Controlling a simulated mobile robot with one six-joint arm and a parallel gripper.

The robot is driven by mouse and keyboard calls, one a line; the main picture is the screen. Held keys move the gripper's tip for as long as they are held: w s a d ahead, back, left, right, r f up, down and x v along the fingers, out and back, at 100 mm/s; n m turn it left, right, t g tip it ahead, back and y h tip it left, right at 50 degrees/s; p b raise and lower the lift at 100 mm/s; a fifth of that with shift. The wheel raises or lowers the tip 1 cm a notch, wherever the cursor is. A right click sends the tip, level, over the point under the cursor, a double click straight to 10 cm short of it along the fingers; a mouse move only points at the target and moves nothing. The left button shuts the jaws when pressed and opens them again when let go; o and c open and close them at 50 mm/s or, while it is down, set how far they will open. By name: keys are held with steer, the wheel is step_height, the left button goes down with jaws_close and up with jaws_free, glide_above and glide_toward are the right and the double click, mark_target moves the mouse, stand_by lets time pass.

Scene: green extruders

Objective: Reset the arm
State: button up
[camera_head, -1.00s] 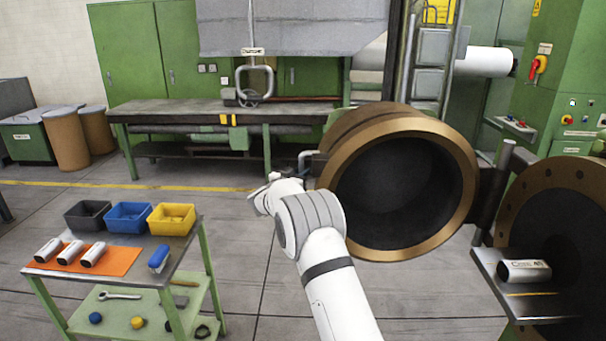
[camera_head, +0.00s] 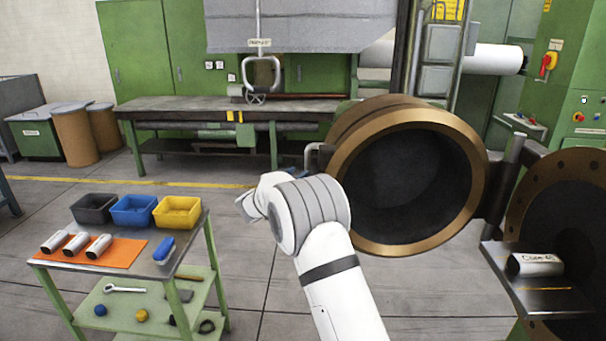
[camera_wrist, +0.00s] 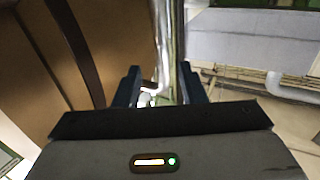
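My white arm reaches up from the bottom middle in the head view, its links folded in front of the left rim of the large round opening. In that view the gripper itself is mostly hidden behind my arm. In the wrist view my gripper (camera_wrist: 163,88) shows two dark fingers set apart, with nothing held between them. A brown curved surface fills the left of that view, and a blurred bright upright edge shows beyond the fingers.
A large bronze-rimmed cylinder (camera_head: 470,190) stands open right of my arm. A green cart (camera_head: 190,257) with bins and white cylinders is at left. A shelf (camera_head: 520,290) at right bears one white cylinder (camera_head: 535,265). A workbench (camera_head: 200,107) stands behind. Floor between cart and arm is clear.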

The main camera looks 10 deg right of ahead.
steer(key=shift+s+a, duration=0.25)
steer(key=shift+s, duration=0.1)
steer(key=s+r+n+t+y, duration=0.2)
steer(key=s+r+n+y, duration=0.2)
steer(key=r+y, duration=0.35)
steer(key=s+r+n+g+y, duration=0.2)
steer(key=s+n+y, duration=0.15)
steer(key=s, duration=0.55)
steer(key=s+d+f+g, duration=0.3)
steer(key=s, duration=1)
steer(key=s+d+f+g, duration=0.2)
steer(key=s+f+g, duration=0.2)
steer(key=s, duration=0.9)
steer(key=s+d+f+g, duration=0.3)
steer(key=s+f+g, duration=0.1)
steer(key=s, duration=0.9)
steer(key=shift+d, duration=0.3)
